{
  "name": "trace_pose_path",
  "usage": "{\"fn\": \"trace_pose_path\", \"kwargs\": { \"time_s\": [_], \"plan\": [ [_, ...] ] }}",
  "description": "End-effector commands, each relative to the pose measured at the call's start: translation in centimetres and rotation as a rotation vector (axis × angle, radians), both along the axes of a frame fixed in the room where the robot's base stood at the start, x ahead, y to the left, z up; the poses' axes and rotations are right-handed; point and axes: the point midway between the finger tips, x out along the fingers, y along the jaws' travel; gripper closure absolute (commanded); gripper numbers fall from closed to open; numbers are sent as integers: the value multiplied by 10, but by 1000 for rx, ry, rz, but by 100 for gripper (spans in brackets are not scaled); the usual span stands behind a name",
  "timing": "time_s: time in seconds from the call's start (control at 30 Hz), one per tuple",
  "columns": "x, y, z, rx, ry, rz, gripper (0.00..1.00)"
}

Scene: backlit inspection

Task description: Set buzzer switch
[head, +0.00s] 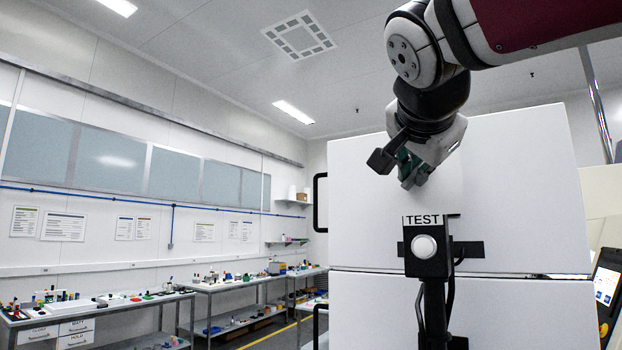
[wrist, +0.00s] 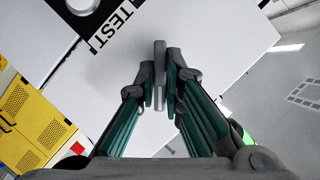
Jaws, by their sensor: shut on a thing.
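The black switch box (head: 428,252) with a round white button (head: 424,247) stands on a dark post, under a TEST label (head: 422,220). In the wrist view the TEST label (wrist: 112,25) and part of the white button (wrist: 83,5) show at the upper left. My gripper (head: 410,182) is above the box and apart from the button. In the wrist view my gripper (wrist: 160,82) has its fingers closed on a thin grey bar (wrist: 159,65). I cannot tell what the bar belongs to; the fingertips partly hide it.
A large white cabinet (head: 500,200) stands behind the box. A screen (head: 606,285) is at the right edge. Benches with small parts (head: 235,283) line the left wall. A yellow cabinet (wrist: 22,108) shows at the left in the wrist view.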

Motion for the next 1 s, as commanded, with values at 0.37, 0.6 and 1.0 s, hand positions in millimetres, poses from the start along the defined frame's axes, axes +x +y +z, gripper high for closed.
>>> {"fn": "trace_pose_path", "kwargs": {
  "time_s": [0.37,0.6,1.0],
  "plan": [
    [0,0,0,-108,73,-1,100],
    [1,1,1,-277,187,0,100],
    [2,3,0,-595,400,1,100]
  ]
}}
